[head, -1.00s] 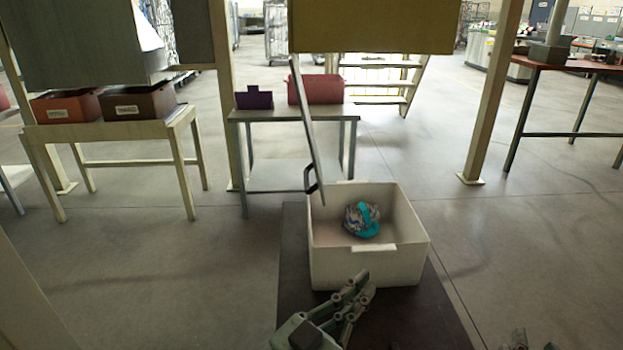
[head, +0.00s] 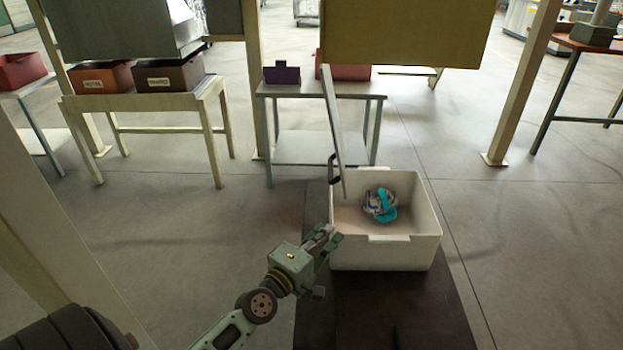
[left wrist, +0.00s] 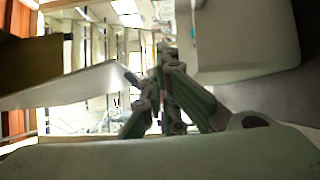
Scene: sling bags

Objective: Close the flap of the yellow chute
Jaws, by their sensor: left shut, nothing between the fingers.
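The yellow chute (head: 410,35) fills the top middle of the head view. Its flap (head: 334,125), a thin pale panel seen nearly edge-on, hangs open from the chute's left lower edge, with a dark handle (head: 333,170) near its lower end. My left gripper (head: 332,236) is shut and empty, below the flap's lower end at the white bin's left front corner. In the left wrist view the fingers (left wrist: 165,65) are together, and a pale panel (left wrist: 75,87), which looks like the flap, lies to their left. My right gripper is out of view.
A white bin (head: 405,255) with a grey and turquoise bundle (head: 380,205) stands below the chute on a dark mat (head: 395,305). Behind it is a grey table (head: 285,91) with a purple box (head: 281,73). Posts flank the scene. Floor to the right is clear.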

